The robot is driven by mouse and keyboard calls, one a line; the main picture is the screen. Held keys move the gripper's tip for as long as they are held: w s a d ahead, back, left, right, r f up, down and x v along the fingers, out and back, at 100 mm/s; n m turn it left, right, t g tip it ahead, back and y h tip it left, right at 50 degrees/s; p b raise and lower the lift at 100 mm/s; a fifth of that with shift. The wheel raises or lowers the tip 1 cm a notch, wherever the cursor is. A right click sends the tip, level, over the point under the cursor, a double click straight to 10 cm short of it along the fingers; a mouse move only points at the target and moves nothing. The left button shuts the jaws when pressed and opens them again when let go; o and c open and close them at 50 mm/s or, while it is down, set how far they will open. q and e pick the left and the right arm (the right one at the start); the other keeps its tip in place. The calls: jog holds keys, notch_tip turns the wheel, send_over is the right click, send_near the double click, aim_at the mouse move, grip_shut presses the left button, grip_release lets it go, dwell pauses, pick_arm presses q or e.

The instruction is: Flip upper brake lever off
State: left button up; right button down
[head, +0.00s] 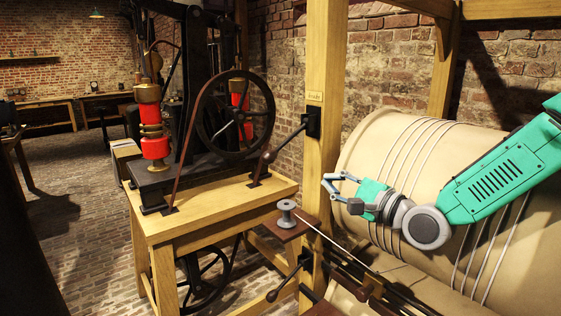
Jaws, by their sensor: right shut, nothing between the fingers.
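The upper brake lever (289,139) is a dark rod with a round knob at its lower left end. It comes out of a black box (313,122) on the wooden post (324,60) and slants down to the left. A small label plate (314,97) sits above the box. My right gripper (326,182) is shut and empty. My left gripper is not in view.
A lower lever (285,284) with a knob sticks out near the post's foot. A grey spool (287,213) stands on a small wooden shelf. A large cream drum (400,150) wound with cable fills the right. A wooden bench (215,215) carries a flywheel machine (235,112).

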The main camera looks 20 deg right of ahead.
aim_at(287, 140)
jog(key=shift+a, duration=0.2)
jog(key=w+a+r+p, duration=0.1)
jog(key=w+a+r, duration=0.1)
jog(key=w+a, duration=0.5)
jog(key=shift+x, duration=0.85)
jog(key=shift+s+d+r, duration=0.1)
jog(key=shift+d, duration=0.05)
jog(key=shift+a+r+m, duration=0.2)
jog(key=shift+r+m, duration=0.05)
jog(key=shift+m, duration=0.05)
